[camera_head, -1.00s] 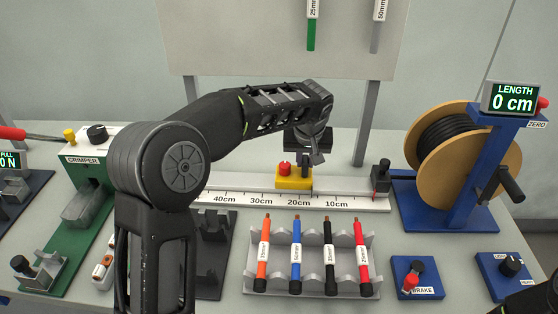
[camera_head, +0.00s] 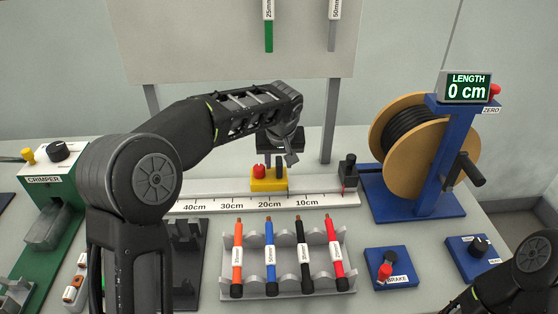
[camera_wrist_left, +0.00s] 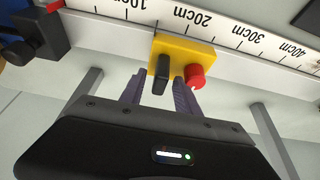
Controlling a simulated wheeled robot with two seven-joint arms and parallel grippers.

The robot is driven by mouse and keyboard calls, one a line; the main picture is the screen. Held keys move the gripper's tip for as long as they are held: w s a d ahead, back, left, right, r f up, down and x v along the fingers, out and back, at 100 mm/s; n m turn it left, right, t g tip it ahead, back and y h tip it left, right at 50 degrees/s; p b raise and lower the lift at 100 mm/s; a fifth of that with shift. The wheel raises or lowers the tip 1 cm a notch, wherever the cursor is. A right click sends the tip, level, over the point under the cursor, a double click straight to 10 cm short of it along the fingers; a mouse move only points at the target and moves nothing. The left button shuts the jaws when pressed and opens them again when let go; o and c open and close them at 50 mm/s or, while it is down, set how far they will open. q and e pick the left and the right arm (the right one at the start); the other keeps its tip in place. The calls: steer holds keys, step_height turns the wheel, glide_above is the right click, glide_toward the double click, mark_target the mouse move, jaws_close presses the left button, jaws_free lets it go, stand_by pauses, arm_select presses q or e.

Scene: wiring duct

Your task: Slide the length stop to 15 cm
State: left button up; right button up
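The length stop (camera_head: 268,184) is a yellow block with a red knob (camera_head: 259,171) and a dark upright lever. It sits on the white ruler rail (camera_head: 225,204), around the 20cm label, its right edge on the 10cm side. In the left wrist view the yellow stop (camera_wrist_left: 184,52) shows its black lever (camera_wrist_left: 161,75) and its red knob (camera_wrist_left: 195,77). My left gripper (camera_wrist_left: 158,93) is open, with its fingers apart on either side of the lever. I cannot tell if they touch it. My right arm shows at the bottom right, its gripper outside the frame.
A dark clamp (camera_head: 347,172) stands at the rail's right end, beside the cable reel (camera_head: 402,133). The display (camera_head: 466,88) reads 0 cm.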

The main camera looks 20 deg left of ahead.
arm_select(q)
steer(key=v, duration=0.7)
steer(key=shift+r+b, duration=0.35)
steer(key=shift+s+d, duration=0.1)
steer(key=shift+s, duration=0.05)
